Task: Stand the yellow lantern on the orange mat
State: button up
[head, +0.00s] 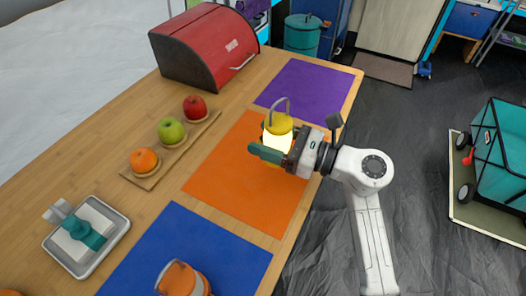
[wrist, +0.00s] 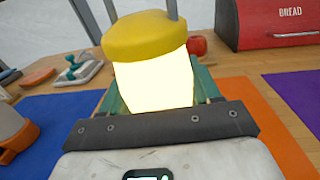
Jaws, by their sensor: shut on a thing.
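The yellow lantern (head: 279,124), with a glowing pale body and a grey handle, is upright in my gripper (head: 270,152). In the head view it shows over the upper part of the orange mat (head: 225,175). In the wrist view the lantern (wrist: 150,60) fills the middle, with the green fingers on both sides of its glowing body. My gripper is shut on it. The lantern's base is hidden by the gripper, so I cannot tell whether it touches the mat. The orange mat also shows at the right in the wrist view (wrist: 283,145).
A purple mat (head: 310,88) lies beyond the orange one, and a blue mat (head: 225,248) nearer, with an orange-and-grey lantern (head: 185,280). A board (head: 148,183) with fruit, a tray (head: 112,238) and a red bread box (head: 200,50) stand to the left. A teal wagon (head: 500,150) is on the floor.

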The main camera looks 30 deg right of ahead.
jog(key=shift+w+a+f, duration=0.1)
jog(key=shift+w+f, duration=0.5)
jog(key=shift+f, duration=0.15)
jog(key=shift+w+f+b, duration=0.15)
jog(key=shift+f+b, duration=0.2)
jog(key=shift+f, duration=0.55)
jog(key=shift+w+f+b, duration=0.15)
jog(key=shift+f+b, duration=0.15)
jog(key=shift+f, duration=0.6)
jog(key=shift+f, duration=0.15)
jog(key=o, duration=1.6)
jog(key=shift+r, duration=0.25)
jog(key=v, duration=1.2)
jog(key=shift+f, duration=0.2)
